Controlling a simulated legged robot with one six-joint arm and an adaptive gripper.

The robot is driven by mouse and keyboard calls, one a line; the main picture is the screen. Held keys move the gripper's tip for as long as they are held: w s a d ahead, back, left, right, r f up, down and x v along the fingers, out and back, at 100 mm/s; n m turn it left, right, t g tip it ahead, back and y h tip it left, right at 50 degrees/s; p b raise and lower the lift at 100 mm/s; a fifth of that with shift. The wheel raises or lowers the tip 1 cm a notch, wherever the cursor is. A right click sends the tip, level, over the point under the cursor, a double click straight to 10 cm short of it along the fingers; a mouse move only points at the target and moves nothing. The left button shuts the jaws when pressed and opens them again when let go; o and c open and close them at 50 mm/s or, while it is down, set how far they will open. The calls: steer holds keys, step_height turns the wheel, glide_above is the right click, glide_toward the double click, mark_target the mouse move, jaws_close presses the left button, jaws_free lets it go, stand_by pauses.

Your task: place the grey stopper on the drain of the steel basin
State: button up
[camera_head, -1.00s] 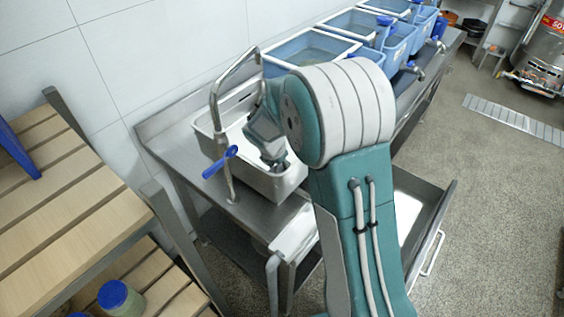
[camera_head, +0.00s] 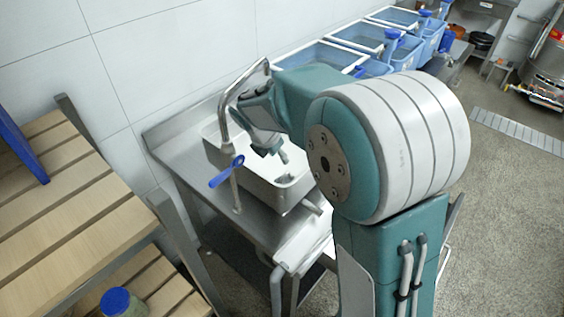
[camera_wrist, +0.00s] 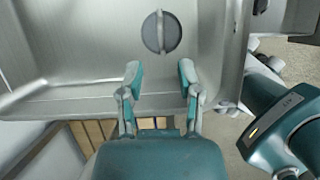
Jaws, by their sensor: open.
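The grey stopper (camera_wrist: 161,32) is a round disc with a raised grip bar. It lies on the floor of the steel basin (camera_wrist: 75,50), near the side closest to my gripper in the wrist view. No drain opening shows around it; whatever is under the disc is hidden. My gripper (camera_wrist: 160,76) is open and empty, its two fingers apart and short of the stopper in the picture. In the head view my gripper (camera_head: 279,152) is over the basin (camera_head: 258,187), above its floor. A small grey shape on the basin floor there looks like the stopper (camera_head: 290,179).
A curved tap with a blue lever (camera_head: 227,172) stands at the basin's near left edge, close to my arm. A wooden slatted rack (camera_head: 70,215) is at the left. Blue tubs (camera_head: 375,68) line the counter behind. A tiled wall (camera_head: 170,50) stands behind the basin.

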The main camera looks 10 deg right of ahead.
steer(key=s+d+r+m+t+y, duration=0.1)
steer(key=s+d+r+m+y, duration=0.15)
steer(key=s+r+m, duration=0.8)
steer(key=s+m+t+y, duration=0.1)
steer(key=s+m, duration=1.3)
steer(key=s, duration=0.1)
steer(key=shift+s+f+t, duration=0.2)
steer(key=shift+s+t, duration=0.1)
steer(key=shift+t, duration=0.1)
steer(key=shift+s, duration=0.1)
